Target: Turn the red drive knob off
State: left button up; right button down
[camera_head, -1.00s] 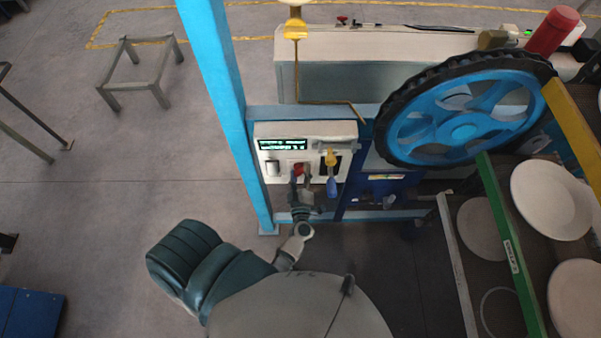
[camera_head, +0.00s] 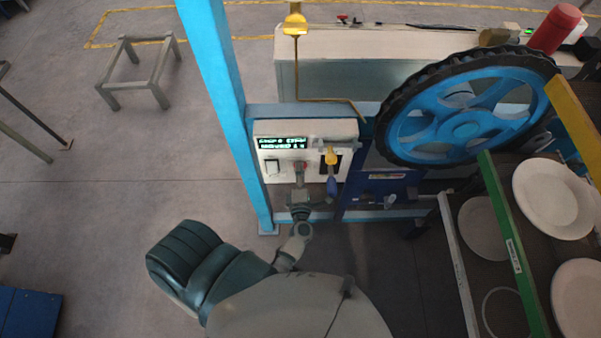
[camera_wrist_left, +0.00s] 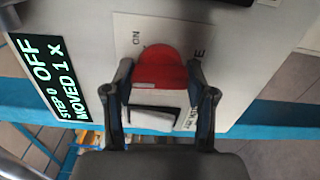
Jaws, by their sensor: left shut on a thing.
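The red drive knob (camera_wrist_left: 160,69) sits on the white control panel, between the two fingers of my left gripper (camera_wrist_left: 164,78) in the left wrist view. The gripper is shut on the knob, with a finger on each side. In the head view my left gripper (camera_head: 299,172) reaches up to the panel (camera_head: 268,129) and hides most of the knob. The panel's display (camera_wrist_left: 48,77) reads "STEP 0 OFF" and "MOVED 1 X" in the left wrist view. An "ON" label shows beside the knob. My right gripper is not in view.
A yellow-and-blue handle (camera_head: 332,174) hangs close to the right of my gripper. A blue post (camera_head: 224,95) stands left of the panel. A blue wheel (camera_head: 465,120) and racks with white plates (camera_head: 552,198) are on the right. The floor at left is mostly free.

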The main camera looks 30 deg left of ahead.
pick_arm(q)
jog(key=n, duration=0.2)
jog(key=n+b, duration=0.1)
jog(key=n, duration=0.1)
jog(key=n+b, duration=0.1)
jog(key=n, duration=0.1)
jog(key=shift+f, duration=0.25)
jog(key=shift+n+b, duration=0.45)
jog(key=shift+n, duration=0.45)
jog(key=shift+s+d+f, duration=0.1)
jog(key=shift+f, duration=0.05)
jog(key=o, duration=1.2)
jog(key=shift+c, duration=0.2)
jog(key=v, duration=1.2)
